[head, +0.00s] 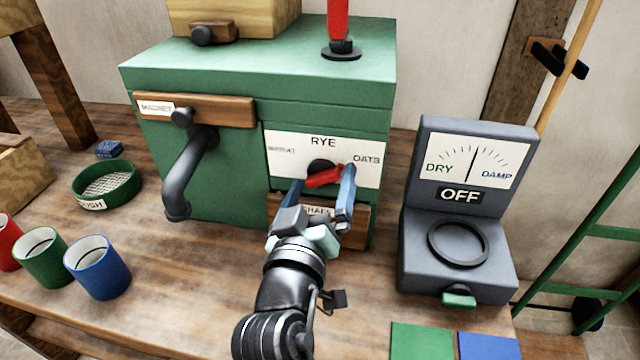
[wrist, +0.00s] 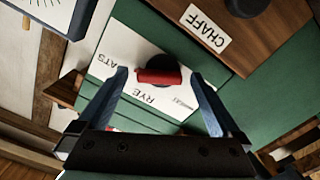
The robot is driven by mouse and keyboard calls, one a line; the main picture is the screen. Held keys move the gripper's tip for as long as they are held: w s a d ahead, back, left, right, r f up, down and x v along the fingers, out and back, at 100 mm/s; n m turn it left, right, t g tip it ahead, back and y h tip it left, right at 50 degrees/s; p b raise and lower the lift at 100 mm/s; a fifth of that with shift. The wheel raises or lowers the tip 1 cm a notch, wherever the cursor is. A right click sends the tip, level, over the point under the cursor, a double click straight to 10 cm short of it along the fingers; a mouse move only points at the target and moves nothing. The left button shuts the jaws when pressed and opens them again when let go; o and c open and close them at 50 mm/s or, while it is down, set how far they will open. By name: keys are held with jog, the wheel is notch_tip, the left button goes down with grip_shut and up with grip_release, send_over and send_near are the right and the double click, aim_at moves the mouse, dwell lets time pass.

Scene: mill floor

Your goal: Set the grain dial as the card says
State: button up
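The grain dial's white plate (head: 290,142) is on the front of the green mill, lettered RYE at the top, OATS at the right and a blurred word at the left. Its black knob (head: 320,165) carries a red bar (head: 324,179), whose right end lies near the OATS side. My gripper (head: 320,180) is open in front of the dial, one finger on each side of the bar. In the wrist view the red bar (wrist: 158,76) lies between the fingers with a gap on both sides. I see no card with readable instructions.
A drawer marked CHAFF (wrist: 206,27) is below the dial. A crank (head: 185,175) sticks out at the left. A grey DRY/DAMP meter (head: 460,215) reading OFF stands at the right. Cups (head: 97,267) and a green sieve (head: 107,186) are at the left.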

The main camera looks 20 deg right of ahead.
jog(key=v, duration=1.3)
jog(key=shift+b, duration=0.45)
jog(key=w+a+r+t+y, duration=0.2)
jog(key=a+r+t, duration=0.1)
jog(key=r, duration=0.6)
jog(key=w+a+r+t+y, duration=0.2)
jog(key=w+r+t, duration=0.1)
jog(key=r, duration=0.7)
jog(key=s+a+r+t+y+p, duration=0.1)
jog(key=s+r+t+y+p, duration=0.1)
jog(key=r+p, duration=0.5)
jog(key=s+a+r+t+y+p, duration=0.2)
jog(key=r+p, duration=0.6)
jog(key=r, duration=1.1)
jog(key=s+a+r+n+t+y+p, duration=0.1)
jog(key=s+r+t+y+p, duration=0.1)
jog(key=r+p, duration=0.5)
notch_tip(320, 180, up, 6)
jog(key=shift+a+f+p, duration=0.1)
jog(key=shift+a+p, duration=0.1)
jog(key=shift+p, duration=0.2)
